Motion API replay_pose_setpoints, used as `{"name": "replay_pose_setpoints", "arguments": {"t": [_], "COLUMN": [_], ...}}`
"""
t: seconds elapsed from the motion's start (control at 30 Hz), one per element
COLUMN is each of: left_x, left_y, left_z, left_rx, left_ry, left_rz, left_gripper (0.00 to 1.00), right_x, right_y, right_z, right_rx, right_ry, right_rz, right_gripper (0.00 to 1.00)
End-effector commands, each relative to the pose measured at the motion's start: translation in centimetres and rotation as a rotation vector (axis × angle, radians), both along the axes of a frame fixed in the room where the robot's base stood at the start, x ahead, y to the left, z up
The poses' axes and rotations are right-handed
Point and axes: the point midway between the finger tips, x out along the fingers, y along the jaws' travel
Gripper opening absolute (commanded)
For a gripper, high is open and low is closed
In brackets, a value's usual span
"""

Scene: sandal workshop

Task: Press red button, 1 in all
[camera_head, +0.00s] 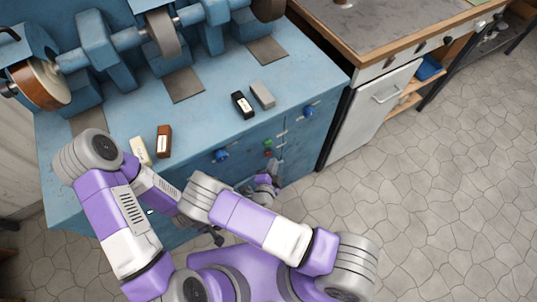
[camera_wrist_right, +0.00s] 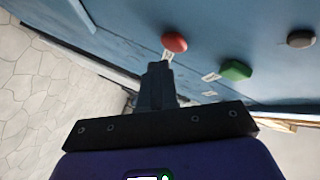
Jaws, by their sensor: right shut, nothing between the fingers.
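The red button (camera_wrist_right: 174,42) is a round knob on the blue panel in the right wrist view. My right gripper (camera_wrist_right: 158,68) is shut and empty, its fingertips just below the red button in that view. I cannot tell whether they touch it. In the head view my right gripper (camera_head: 268,182) is small, in front of the blue cabinet's front near the small buttons. My left arm bends in from the left. A dark part at its end (camera_head: 215,237) may be my left gripper, mostly hidden by arm links.
A green button (camera_wrist_right: 236,70) and a dark knob (camera_wrist_right: 301,38) sit beside the red one. The blue bench (camera_head: 215,115) carries grinding wheels and small blocks. A wooden-edged table (camera_head: 375,73) stands right of it. The stone floor (camera_head: 420,200) is clear at right.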

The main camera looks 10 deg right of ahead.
Motion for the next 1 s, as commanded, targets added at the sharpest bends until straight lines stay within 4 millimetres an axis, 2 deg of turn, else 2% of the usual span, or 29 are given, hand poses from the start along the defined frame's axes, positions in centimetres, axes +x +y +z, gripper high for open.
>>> {"name": "replay_pose_setpoints", "arguments": {"t": [0.5, 1.0], "left_x": [0.0, 0.0], "left_y": [0.0, 0.0], "left_z": [1.2, 1.2], "left_rx": [0.0, 0.0], "left_ry": [0.0, 0.0], "left_rz": [0.0, 0.0], "left_gripper": [0.61, 0.61], "right_x": [-4.4, -4.5], "right_y": [-1.5, -1.6], "right_z": [0.0, 0.0], "right_rx": [-0.002, 0.0], "right_ry": [0.002, 0.0], "right_rz": [0.002, 0.0], "right_gripper": [0.0, 0.0]}}
